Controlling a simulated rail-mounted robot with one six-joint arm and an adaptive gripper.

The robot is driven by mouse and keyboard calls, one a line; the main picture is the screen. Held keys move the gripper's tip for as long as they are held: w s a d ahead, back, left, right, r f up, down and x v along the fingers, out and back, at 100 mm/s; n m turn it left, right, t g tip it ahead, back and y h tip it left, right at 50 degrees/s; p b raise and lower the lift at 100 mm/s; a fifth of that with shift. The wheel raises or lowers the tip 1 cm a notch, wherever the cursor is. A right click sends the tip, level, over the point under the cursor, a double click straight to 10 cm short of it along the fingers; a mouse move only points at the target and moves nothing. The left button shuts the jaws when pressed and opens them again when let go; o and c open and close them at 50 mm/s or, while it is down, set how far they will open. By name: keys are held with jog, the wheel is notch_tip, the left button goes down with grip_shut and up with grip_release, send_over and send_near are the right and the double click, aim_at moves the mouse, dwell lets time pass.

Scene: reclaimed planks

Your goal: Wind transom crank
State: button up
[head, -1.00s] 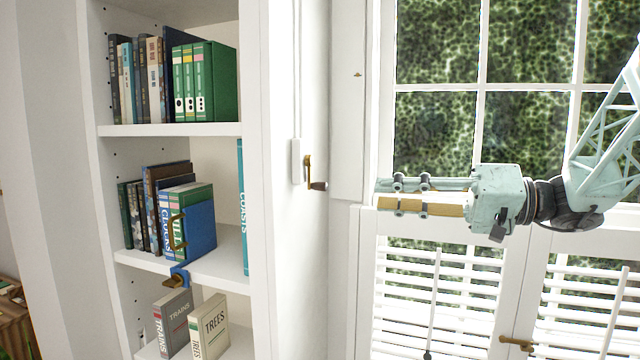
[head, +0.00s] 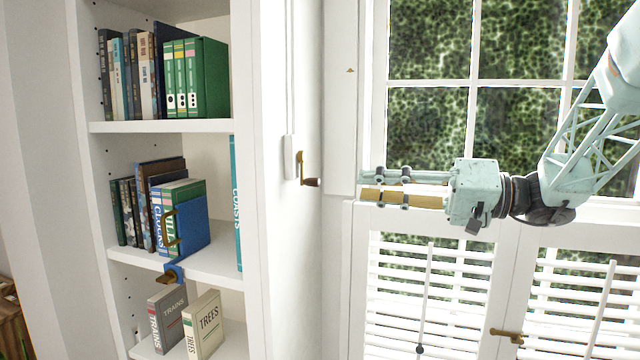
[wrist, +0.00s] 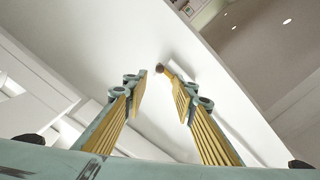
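The transom crank (head: 301,168) is a small brass arm with a dark brown knob (head: 313,182). It is mounted on a white box on the white wall beside the window, with a thin rod running up from it. My gripper (head: 361,184) points left at the knob and stays a short gap to its right, at about the same height. In the wrist view, the knob (wrist: 159,70) shows just beyond my two yellow-padded fingertips (wrist: 158,84). The fingers are apart, with nothing between them. The transom itself is not in view.
A white bookcase (head: 248,210) with books stands left of the crank. A blue bracket with a brass handle (head: 170,278) is on its middle shelf edge. The window frame (head: 343,100) and louvred shutters (head: 425,300) are close behind and below my gripper.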

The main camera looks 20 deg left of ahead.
aim_at(319, 183)
jog(key=shift+w+a+p, duration=0.2)
jog(key=shift+a+p, duration=0.5)
jog(key=shift+a, duration=5.2)
jog(key=shift+c, duration=0.7)
jog(key=c, duration=0.7)
